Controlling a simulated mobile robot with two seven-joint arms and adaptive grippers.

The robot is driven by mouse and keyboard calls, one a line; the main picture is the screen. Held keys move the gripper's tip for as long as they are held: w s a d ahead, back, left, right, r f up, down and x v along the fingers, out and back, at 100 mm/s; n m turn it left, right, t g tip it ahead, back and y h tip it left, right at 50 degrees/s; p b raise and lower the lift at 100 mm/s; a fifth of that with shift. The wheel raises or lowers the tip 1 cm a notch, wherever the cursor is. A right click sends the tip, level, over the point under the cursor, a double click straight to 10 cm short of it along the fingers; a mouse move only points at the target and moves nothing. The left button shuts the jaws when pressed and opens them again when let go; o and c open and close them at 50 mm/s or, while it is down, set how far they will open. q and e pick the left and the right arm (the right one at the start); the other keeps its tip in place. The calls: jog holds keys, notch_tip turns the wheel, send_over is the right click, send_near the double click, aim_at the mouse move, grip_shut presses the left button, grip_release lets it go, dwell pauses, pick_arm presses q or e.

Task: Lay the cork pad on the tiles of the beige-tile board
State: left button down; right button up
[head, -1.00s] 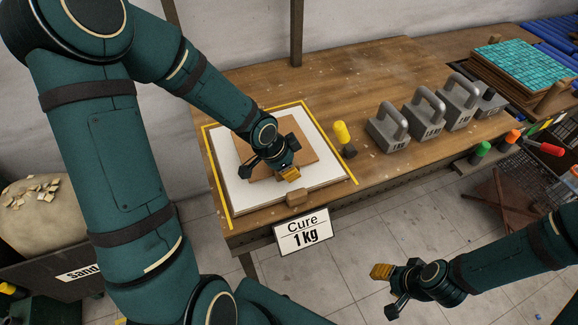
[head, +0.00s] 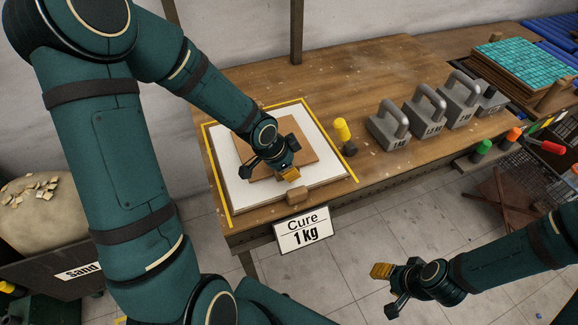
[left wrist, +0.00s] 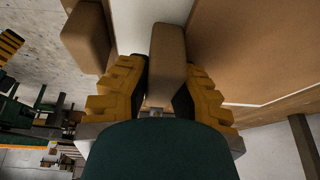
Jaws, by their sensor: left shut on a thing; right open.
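The brown cork pad (head: 305,146) is over the white face of a wood-edged board (head: 228,172), inside a yellow tape outline on the bench. My left gripper (head: 288,172) is at the pad's front edge. In the left wrist view its yellow fingers are shut on a brown block-shaped grip (left wrist: 168,55) beside the brown pad face (left wrist: 255,50). Whether the pad touches the board is hard to tell. A similar small block (head: 297,195) sits at the board's front edge. My right gripper (head: 385,290) is open and empty, over the floor.
A "Cure 1 kg" sign (head: 303,236) hangs at the bench front. A yellow-and-black item (head: 342,131) and several grey handled weights (head: 388,130) stand right of the board. A turquoise-tile stack (head: 515,62) is far right. The bench behind the board (head: 330,80) is clear.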

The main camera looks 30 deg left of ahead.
pick_arm(q)
jog(key=shift+f, duration=0.3)
jog(key=c, duration=0.9)
grip_release()
jog(key=v, duration=1.2)
